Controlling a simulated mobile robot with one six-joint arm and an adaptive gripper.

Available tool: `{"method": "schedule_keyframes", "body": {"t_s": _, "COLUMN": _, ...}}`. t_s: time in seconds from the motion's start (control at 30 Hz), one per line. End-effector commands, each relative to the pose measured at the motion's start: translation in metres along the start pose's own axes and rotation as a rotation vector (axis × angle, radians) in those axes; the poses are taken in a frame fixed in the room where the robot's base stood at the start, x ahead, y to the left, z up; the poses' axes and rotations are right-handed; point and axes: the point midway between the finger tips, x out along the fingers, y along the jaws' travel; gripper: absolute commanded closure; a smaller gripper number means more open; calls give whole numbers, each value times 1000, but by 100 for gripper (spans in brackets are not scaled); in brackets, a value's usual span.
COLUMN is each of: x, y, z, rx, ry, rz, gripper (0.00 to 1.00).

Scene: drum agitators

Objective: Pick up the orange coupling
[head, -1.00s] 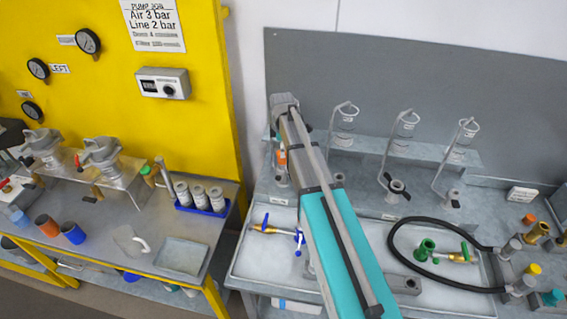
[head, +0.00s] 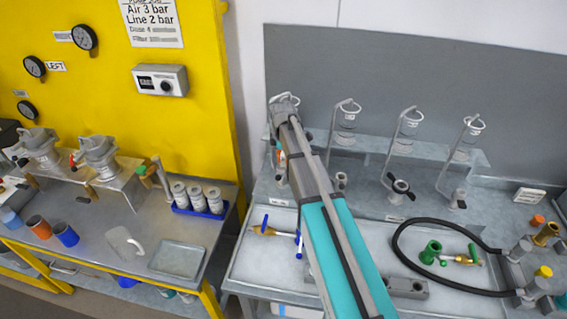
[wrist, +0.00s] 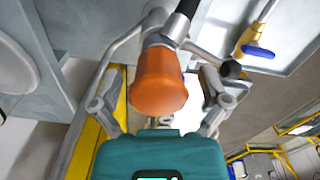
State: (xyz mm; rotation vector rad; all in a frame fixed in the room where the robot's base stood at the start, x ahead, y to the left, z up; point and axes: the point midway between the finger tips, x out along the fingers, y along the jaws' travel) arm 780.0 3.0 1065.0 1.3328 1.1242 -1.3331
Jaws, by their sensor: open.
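The orange coupling (wrist: 158,84) fills the middle of the wrist view. It is a flared orange sleeve on the end of a metal fitting with a black hose or rod above it. My gripper (wrist: 160,96) is open, with one finger on each side of the coupling and gaps visible on both sides. I cannot tell how far the coupling reaches in depth between the fingers. In the head view a small orange patch (head: 281,159) shows beside my arm, probably the same coupling; my arm hides the gripper there.
A blue-handled brass valve (wrist: 257,50) is at the upper right of the wrist view. In the head view, stirrer stands (head: 402,160) line the grey bench, with a black hose loop (head: 398,246) in front. A yellow-framed bench with orange (head: 39,227) and blue (head: 66,235) cups is at left.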

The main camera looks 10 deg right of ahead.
Motion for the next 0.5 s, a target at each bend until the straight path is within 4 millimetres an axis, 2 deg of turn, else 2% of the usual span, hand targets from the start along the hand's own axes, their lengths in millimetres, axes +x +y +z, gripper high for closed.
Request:
{"method": "schedule_keyframes", "body": {"t_s": 0.37, "x": 0, "y": 0, "z": 0, "rx": 0, "ry": 0, "rz": 0, "gripper": 4}}
{"method": "schedule_keyframes", "body": {"t_s": 0.5, "x": 0, "y": 0, "z": 0, "rx": 0, "ry": 0, "rz": 0, "gripper": 27}}
